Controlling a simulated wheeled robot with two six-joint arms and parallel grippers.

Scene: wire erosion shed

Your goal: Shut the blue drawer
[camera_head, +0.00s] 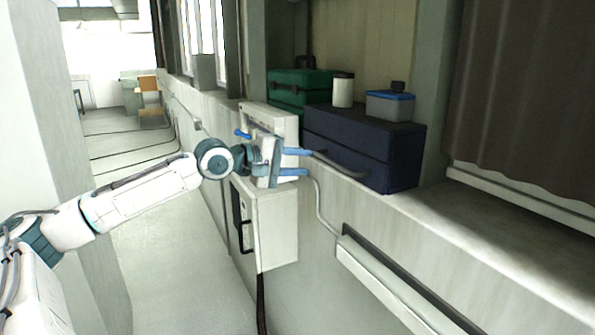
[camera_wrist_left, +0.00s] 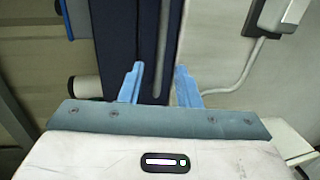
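The dark blue drawer unit (camera_head: 405,165) stands on the ledge at right centre, with a long grey handle (camera_head: 340,165) along its lower front. I cannot tell how far its drawer stands out. My left gripper (camera_head: 306,162) is in front of the unit, at the handle's left end. In the left wrist view its two blue fingers (camera_wrist_left: 158,78) are apart with nothing gripped. The blue front (camera_wrist_left: 116,40) and its grey handle (camera_wrist_left: 164,45) lie ahead, the handle in line with the gap between the fingers. Contact cannot be told. My right gripper is out of view.
A white canister (camera_head: 343,90) and a grey box with a blue lid (camera_head: 390,106) stand on the unit. A green case (camera_head: 290,88) is behind it. A white wall box (camera_head: 275,228) hangs below my left gripper. The aisle floor (camera_head: 165,265) is clear.

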